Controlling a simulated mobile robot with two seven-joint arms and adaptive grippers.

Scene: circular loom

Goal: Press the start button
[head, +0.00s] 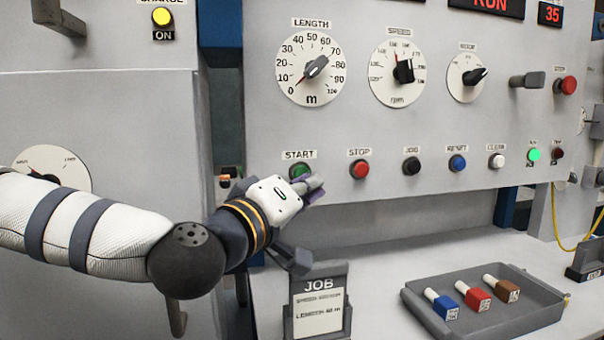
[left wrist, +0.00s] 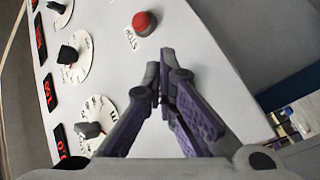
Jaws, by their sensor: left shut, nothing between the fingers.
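The green START button (head: 298,170) sits on the grey panel under its START label, partly hidden behind my left gripper in the head view. My left gripper (head: 317,187) is shut and empty, with its fingertips just right of and below the visible green. In the left wrist view the shut fingertips (left wrist: 161,82) point at the panel, and the START button is hidden there. I cannot tell whether they touch the panel or the button. The red STOP button (head: 360,169) is to the right of START; it also shows in the left wrist view (left wrist: 145,22). My right gripper is not in view.
Dials with knobs (head: 311,69) are above. A JOB card holder (head: 319,304) stands below the gripper. A grey tray (head: 548,318) with three coloured pieces lies on the ledge.

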